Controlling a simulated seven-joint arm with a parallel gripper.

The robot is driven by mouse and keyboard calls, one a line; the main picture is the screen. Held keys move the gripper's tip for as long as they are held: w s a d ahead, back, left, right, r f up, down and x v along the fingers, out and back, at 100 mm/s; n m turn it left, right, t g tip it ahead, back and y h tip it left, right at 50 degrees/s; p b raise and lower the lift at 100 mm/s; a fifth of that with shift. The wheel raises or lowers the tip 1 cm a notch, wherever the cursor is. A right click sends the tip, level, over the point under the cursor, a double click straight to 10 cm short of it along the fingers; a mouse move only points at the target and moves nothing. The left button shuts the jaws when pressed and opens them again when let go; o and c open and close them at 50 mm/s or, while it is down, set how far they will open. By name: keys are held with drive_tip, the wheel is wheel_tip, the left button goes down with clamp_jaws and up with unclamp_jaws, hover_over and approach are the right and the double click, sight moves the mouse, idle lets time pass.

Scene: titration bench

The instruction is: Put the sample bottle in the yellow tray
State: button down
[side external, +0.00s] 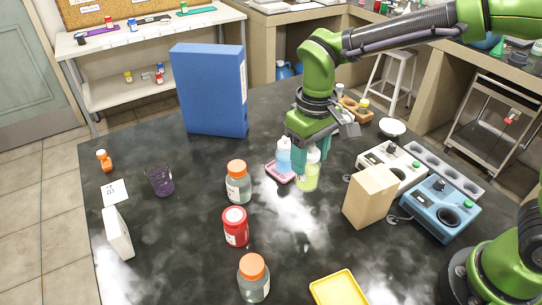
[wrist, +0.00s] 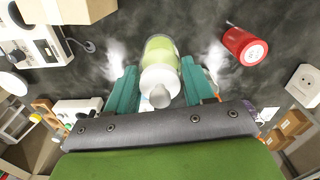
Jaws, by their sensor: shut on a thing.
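A clear bottle of yellow-green liquid with a whitish top (side external: 308,176) is held upright between the teal fingers of my gripper (side external: 312,157). In the wrist view the same bottle (wrist: 161,60) sits between the two fingers (wrist: 157,92), which are shut on it. I cannot tell whether its base touches the black bench. The yellow tray (side external: 340,287) lies at the front edge of the side view, partly cut off. It looks empty in the part that shows, and it stands well in front of my gripper.
A pink tray (side external: 279,177) with a pale blue bottle (side external: 283,157) is just left of my gripper. Orange-capped jars (side external: 238,188) (side external: 254,284) and a red jar (side external: 235,230) stand left of the open bench. A tan box (side external: 370,198) and a blue instrument (side external: 440,207) stand right.

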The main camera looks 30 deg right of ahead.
drive_tip(key=s+a+f+n, duration=0.1)
drive_tip(key=s+a+n, duration=0.2)
drive_tip(key=s+n, duration=0.55)
drive_tip(key=s+a+f+n, duration=0.1)
drive_tip(key=s+a+n, duration=0.35)
drive_tip(key=s, duration=0.75)
drive_tip(key=shift+n, duration=0.9)
drive_tip(key=shift+w+d+f, duration=0.1)
drive_tip(key=shift+d+f, duration=0.15)
drive_tip(key=shift+f, duration=0.95)
drive_tip(key=shift+w+d+f, duration=0.1)
drive_tip(key=shift+d+f, duration=0.1)
drive_tip(key=shift+f, duration=1)
drive_tip(key=shift+d+f, duration=0.25)
drive_tip(key=shift+f, duration=0.95)
drive_tip(key=shift+f, duration=0.15)
drive_tip(key=shift+c, duration=2.1)
unclamp_jaws()
